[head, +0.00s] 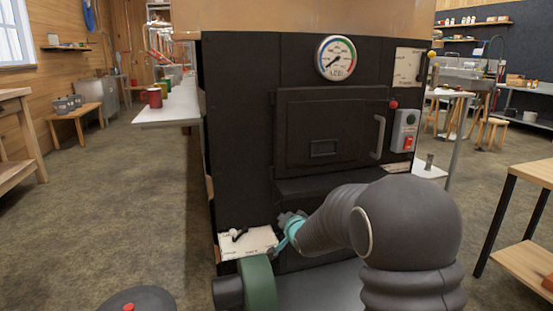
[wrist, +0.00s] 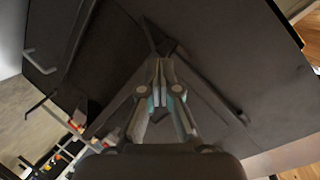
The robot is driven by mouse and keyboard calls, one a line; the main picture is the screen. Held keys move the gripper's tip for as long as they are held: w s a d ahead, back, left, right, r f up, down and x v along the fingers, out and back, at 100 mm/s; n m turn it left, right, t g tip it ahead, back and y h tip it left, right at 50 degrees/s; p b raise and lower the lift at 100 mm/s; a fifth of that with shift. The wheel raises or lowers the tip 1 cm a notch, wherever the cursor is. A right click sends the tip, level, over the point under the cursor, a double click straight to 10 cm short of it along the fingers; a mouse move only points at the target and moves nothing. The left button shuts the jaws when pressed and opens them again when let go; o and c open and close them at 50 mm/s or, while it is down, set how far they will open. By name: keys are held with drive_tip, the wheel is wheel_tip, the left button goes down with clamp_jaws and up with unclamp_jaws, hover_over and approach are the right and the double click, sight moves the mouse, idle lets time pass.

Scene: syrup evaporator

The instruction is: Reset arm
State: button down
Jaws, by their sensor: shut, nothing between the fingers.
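My arm (head: 410,225) is bent in front of the black evaporator (head: 240,120), low on the right of its front. My gripper (wrist: 160,68) is shut and empty in the wrist view, its two fingers together before a dark surface. In the head view only a small grey and teal part near my gripper shows, just right of a white lever plate (head: 249,243). The fingertips cannot be made out there, and whether they touch the evaporator is unclear.
The evaporator has a gauge (head: 336,58), a closed door (head: 330,130) and a switch box (head: 404,131). A green round housing (head: 258,284) sits low in front. A wooden table (head: 535,173) stands at right. The floor at left (head: 110,210) is clear.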

drive_tip(key=s+d+r+n+g+h+p, duration=0.1)
drive_tip(key=s+d+r+g+h, duration=0.1)
drive_tip(key=s+d+r, duration=0.6)
drive_tip(key=s+d+r+n+g+h+p, duration=0.1)
drive_tip(key=s+d+r+n+p, duration=0.15)
drive_tip(key=s, duration=0.95)
drive_tip(key=s+d+n+g, duration=0.1)
drive_tip(key=s+g, duration=0.1)
drive_tip(key=s, duration=1)
drive_tip(key=s+d+n+g+p, duration=0.1)
drive_tip(key=s+d+n+g, duration=0.1)
drive_tip(key=s, duration=1.1)
drive_tip(key=shift+s+r+g+h, duration=0.25)
drive_tip(key=shift+r+g+h, duration=0.05)
drive_tip(key=shift+g+h, duration=0.1)
